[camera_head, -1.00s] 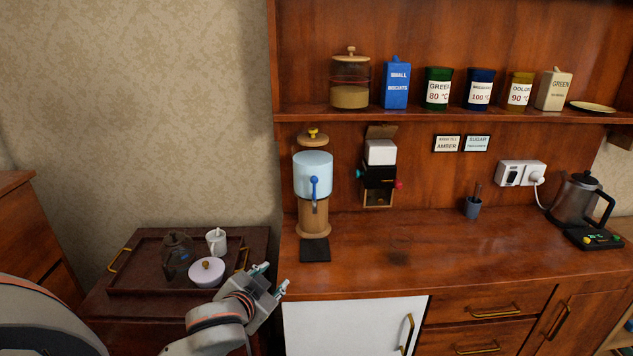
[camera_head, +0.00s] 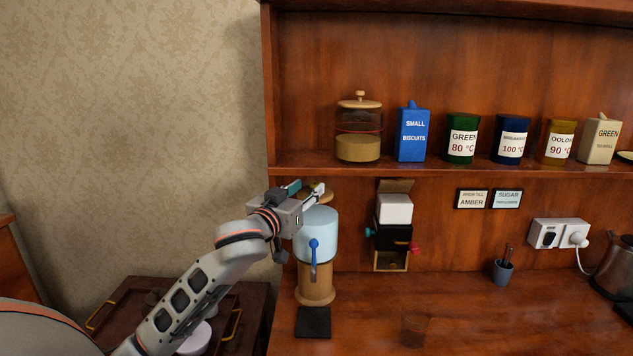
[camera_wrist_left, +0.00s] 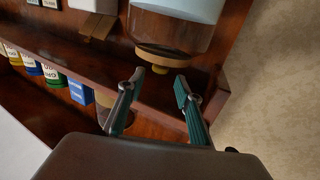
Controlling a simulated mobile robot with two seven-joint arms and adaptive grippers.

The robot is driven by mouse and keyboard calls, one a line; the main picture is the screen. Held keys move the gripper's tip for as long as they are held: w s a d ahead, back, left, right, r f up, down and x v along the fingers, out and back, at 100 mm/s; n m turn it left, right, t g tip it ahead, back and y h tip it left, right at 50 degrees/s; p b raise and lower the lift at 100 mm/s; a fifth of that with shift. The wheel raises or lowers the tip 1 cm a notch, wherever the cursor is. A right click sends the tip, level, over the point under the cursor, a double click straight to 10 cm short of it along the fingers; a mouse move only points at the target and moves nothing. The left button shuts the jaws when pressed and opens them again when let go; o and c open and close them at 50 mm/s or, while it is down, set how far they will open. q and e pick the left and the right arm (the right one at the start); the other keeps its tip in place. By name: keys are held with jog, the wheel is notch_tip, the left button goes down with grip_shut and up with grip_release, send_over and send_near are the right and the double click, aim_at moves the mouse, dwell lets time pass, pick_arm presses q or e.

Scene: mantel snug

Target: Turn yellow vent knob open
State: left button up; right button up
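The yellow vent knob (camera_wrist_left: 160,69) sits on the wooden lid of the water dispenser, which appears upside down in the left wrist view. In the head view my left gripper hides the knob, and the dispenser's pale blue tank (camera_head: 316,236) shows below it. My left gripper (camera_head: 309,190) is at the lid's height. In the left wrist view its fingers (camera_wrist_left: 156,80) are open and empty, with the knob between and just beyond the tips; no contact shows. My right gripper is not in view.
The dispenser has a blue tap lever (camera_head: 314,256) and a black mat (camera_head: 313,322) below. A shelf (camera_head: 430,172) with a glass jar (camera_head: 359,130) and several tins is above. A black-and-white device (camera_head: 393,232) is to the right. The wall on the left is clear.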

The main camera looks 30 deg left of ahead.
aim_at(313, 185)
pick_arm(q)
jog(key=shift+w+a+f, duration=0.1)
jog(key=shift+w+a, duration=0.1)
jog(key=shift+w, duration=1.15)
jog(key=shift+w+a, duration=0.2)
jog(key=shift+w, duration=1.15)
grip_shut()
